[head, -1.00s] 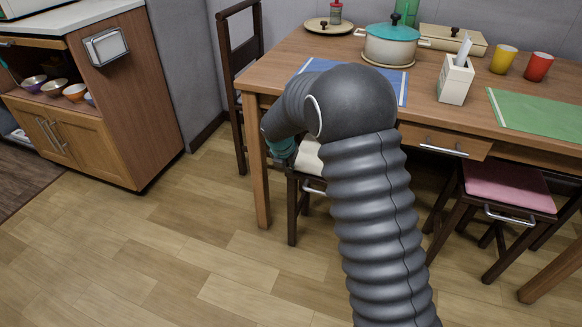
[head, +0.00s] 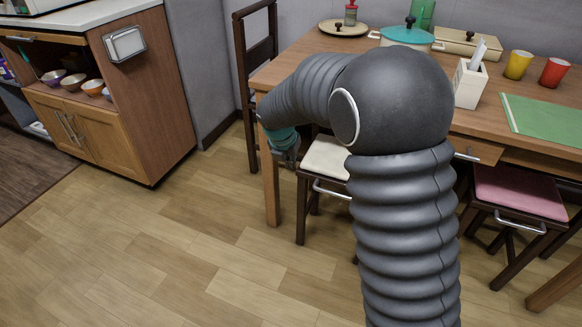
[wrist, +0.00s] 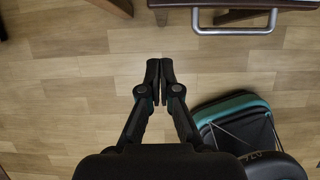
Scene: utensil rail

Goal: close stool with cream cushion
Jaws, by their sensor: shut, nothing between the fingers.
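The stool with the cream cushion (head: 324,158) stands at the left end of the table, with dark wooden legs and a metal bar handle (head: 331,191) on its front. My arm hides part of its cushion and body. My gripper (head: 290,160) is shut and empty, to the left of the cushion near the table leg; I cannot tell from the head view whether it touches. In the wrist view my gripper (wrist: 160,64) points at bare floor, with the fingertips together. A metal handle (wrist: 236,31) on a dark wooden edge lies ahead and to the right, apart from the fingers.
The wooden table (head: 475,120) carries a teal-lidded pot (head: 407,34), cups and a green mat (head: 545,122). A pink-cushioned stool (head: 520,192) stands to the right. A dark chair (head: 243,70) is behind the table's left end. Floor (head: 200,240) at front left is clear.

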